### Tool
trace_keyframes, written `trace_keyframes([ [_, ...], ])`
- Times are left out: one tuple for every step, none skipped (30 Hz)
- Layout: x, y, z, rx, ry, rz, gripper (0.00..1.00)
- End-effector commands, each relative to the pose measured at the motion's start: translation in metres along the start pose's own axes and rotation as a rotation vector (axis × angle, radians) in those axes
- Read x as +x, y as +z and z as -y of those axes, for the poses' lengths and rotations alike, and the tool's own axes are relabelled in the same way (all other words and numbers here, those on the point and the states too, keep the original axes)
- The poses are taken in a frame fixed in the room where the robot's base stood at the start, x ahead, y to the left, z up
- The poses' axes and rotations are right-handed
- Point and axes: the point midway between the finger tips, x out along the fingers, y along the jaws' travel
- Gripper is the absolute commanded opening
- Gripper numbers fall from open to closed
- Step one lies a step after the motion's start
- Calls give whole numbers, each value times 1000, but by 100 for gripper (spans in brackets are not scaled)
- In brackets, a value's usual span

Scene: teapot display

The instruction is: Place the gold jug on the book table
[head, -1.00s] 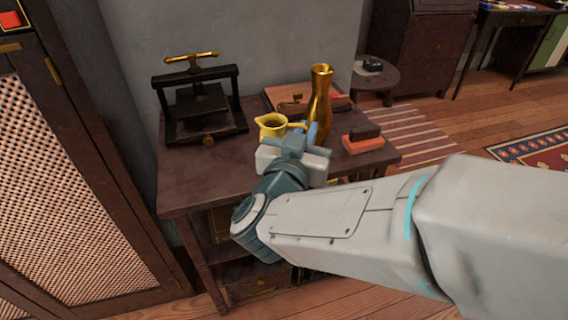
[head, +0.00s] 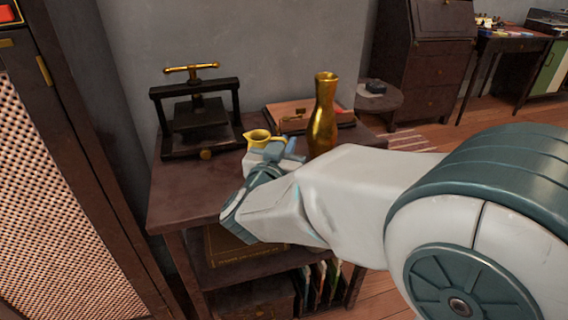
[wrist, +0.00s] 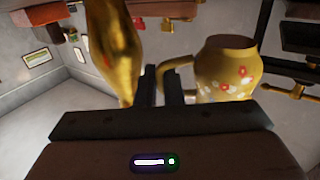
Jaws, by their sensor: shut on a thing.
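The small gold jug (head: 263,138) shows in the head view at the middle of the dark wooden table (head: 180,195), beside a tall gold vase. In the wrist view the jug (wrist: 228,72) has red and white flowers on its body and a loop handle on its left. My gripper (head: 286,147) is shut on the jug's handle; its fingers also show in the wrist view (wrist: 162,88). My wrist hides the jug's lower part in the head view, so I cannot tell whether it touches the tabletop.
The tall gold vase (head: 323,120) stands close to the right of my gripper. A black book press (head: 200,115) stands at the table's back left. A flat brown case (head: 290,112) lies behind the vase. The table's front left is bare.

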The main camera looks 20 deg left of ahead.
Motion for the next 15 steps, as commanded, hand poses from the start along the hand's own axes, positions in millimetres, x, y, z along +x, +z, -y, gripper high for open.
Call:
trace_keyframes([
  [0, 6, 1, -1, -1, 0, 0],
  [-1, 10, 1, -2, -2, 1, 0],
  [-1, 16, 1, -2, -3, 1, 0],
  [-1, 22, 2, -2, -3, 1, 0],
  [-1, 27, 2, -2, -4, 1, 0],
  [-1, 33, 2, -2, -3, 1, 0],
  [-1, 36, 2, -2, -3, 1, 0],
  [-1, 39, 1, -1, -3, 1, 0],
  [-1, 40, 1, 0, -2, 0, 0],
  [-1, 40, 1, 1, -2, 0, 0],
  [-1, 39, 1, 1, -2, -1, 0],
  [-1, 38, 1, 1, -2, -1, 0],
  [-1, 38, 1, 1, -2, -1, 0],
  [-1, 38, 1, 1, -2, -1, 0],
  [-1, 38, 1, 1, -2, 0, 0],
])
